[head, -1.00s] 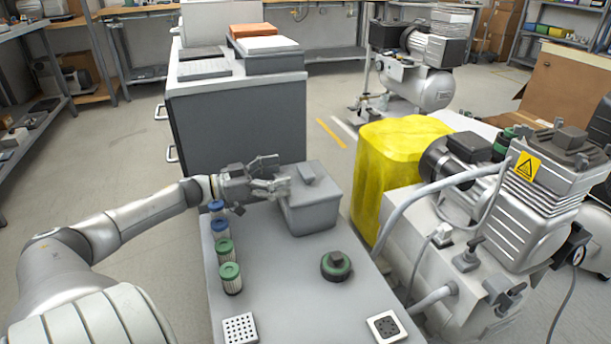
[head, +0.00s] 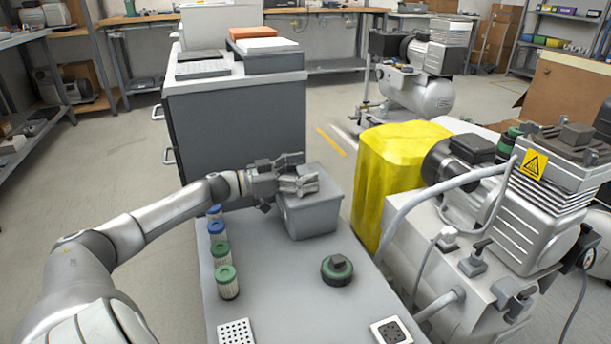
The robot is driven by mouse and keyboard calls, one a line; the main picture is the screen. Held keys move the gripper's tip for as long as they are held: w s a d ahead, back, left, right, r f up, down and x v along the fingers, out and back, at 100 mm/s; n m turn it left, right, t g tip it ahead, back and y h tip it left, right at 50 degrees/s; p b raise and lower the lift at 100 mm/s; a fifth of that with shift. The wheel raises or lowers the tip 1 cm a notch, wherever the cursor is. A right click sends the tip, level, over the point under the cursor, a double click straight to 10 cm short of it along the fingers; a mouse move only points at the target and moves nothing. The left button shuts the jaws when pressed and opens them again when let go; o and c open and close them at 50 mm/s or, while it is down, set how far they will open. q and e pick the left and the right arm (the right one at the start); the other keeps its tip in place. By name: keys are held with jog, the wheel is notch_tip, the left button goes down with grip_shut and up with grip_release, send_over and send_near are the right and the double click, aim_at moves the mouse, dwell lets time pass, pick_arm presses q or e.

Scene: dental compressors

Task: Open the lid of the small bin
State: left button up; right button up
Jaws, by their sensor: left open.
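The small bin (head: 313,218) is a grey box at the far end of the grey table (head: 290,290). Its lid (head: 327,182) lies flat on top and looks closed. My left gripper (head: 300,174) reaches in from the left over the lid, with its fingers spread and nothing seen held between them. The gripper hides the left part of the lid and most of its raised handle, so I cannot tell whether the fingers touch it. My right gripper is not in view.
Several filter cartridges with blue and green caps (head: 227,282) line the table's left edge. A green-and-black round cap (head: 337,269) sits mid-table. A yellow cover (head: 385,175) and a compressor (head: 520,210) stand close on the right. A dark grey cabinet (head: 240,125) stands behind.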

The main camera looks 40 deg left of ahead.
pick_arm(q)
jog(key=shift+w+d, duration=0.1)
jog(key=shift+w, duration=0.15)
jog(key=c, duration=1.5)
jog(key=shift+o, duration=0.2)
jog(key=shift+r+p, duration=0.1)
jog(key=shift+p, duration=0.25)
